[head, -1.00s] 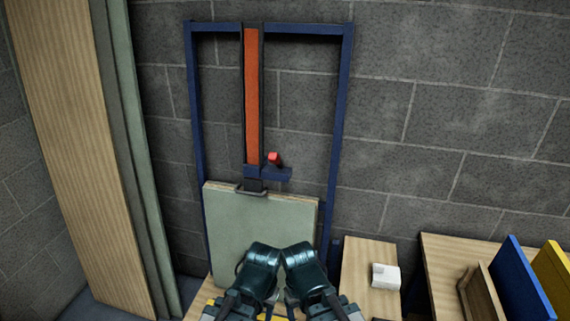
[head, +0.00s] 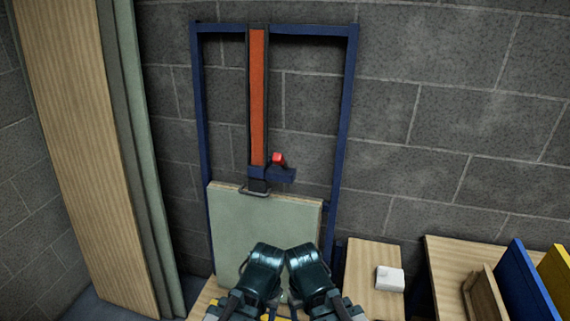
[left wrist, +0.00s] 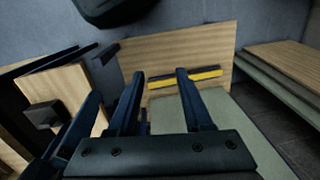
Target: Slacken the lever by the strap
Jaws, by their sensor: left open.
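In the head view an orange strap (head: 258,95) runs down inside a tall blue frame (head: 347,120) against the wall. At its lower end is a blue lever (head: 282,174) with a red knob (head: 277,158). Below it, a metal hook (head: 256,192) sits at the top edge of a pale green panel (head: 262,222), which stands upright. My two arms show low in front of the panel, well below the lever, with their gripper fingers hidden. In the left wrist view my left gripper (left wrist: 160,75) is open, with nothing between its fingers.
A wooden bench with a white block (head: 390,278) stands at the right, beside a rack with a blue panel (head: 528,285) and a yellow panel (head: 556,268). Tall wooden and green boards (head: 85,150) lean at the left. The space before the lever is clear.

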